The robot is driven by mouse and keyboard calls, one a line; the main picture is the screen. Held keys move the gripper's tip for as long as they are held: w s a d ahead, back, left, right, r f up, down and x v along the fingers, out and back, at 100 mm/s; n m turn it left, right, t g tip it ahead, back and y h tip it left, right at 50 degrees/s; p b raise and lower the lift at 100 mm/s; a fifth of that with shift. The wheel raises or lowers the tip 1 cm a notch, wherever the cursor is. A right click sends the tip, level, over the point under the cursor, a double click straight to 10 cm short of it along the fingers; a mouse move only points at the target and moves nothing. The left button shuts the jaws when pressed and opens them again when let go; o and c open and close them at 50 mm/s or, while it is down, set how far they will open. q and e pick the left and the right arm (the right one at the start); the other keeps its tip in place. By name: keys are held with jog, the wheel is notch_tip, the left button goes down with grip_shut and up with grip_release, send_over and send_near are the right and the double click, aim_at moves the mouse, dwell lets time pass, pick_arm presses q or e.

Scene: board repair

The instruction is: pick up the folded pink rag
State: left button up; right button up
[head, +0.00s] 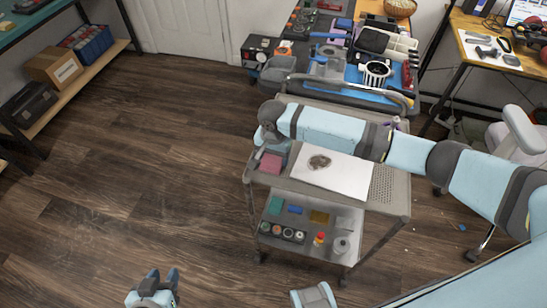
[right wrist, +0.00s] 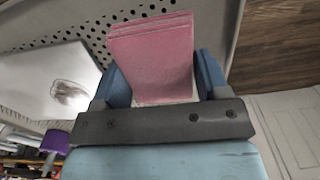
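The folded pink rag (head: 270,163) lies on the left end of the grey cart's top shelf. In the right wrist view it is a flat stack of layers (right wrist: 152,55). My right gripper (head: 268,146) reaches over the cart from the right, just above the rag. Its two blue fingers (right wrist: 163,82) are spread wide, one on each side of the rag in the wrist picture. I cannot tell whether they touch it or how far above it they are. My left gripper (head: 160,283) is open and empty, low over the floor at the bottom left.
A white board with a dark smudge (head: 345,178) lies on the cart (head: 407,208) to the right of the rag. The lower shelf holds jars and small coloured items. A cluttered blue-topped bench (head: 340,88) stands behind. The floor (head: 130,170) to the left is clear.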

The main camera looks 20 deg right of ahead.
pick_arm(q)
jog(key=shift+a, duration=0.2)
pick_arm(e)
jog(key=shift+r, duration=0.1)
jog(key=shift+r, duration=0.15)
pick_arm(q)
jog(key=r+p, duration=0.1)
jog(key=p, duration=0.1)
jog(key=shift+a+r+p, duration=0.15)
jog(key=shift+r+p, duration=0.1)
jog(key=shift+p, duration=0.1)
pick_arm(e)
notch_tip(320, 180, up, 20)
jog(key=shift+f, duration=0.2)
pick_arm(q)
jog(key=shift+s, duration=0.1)
pick_arm(e)
jog(key=shift+o, duration=0.3)
pick_arm(q)
jog(key=shift+r, duration=0.1)
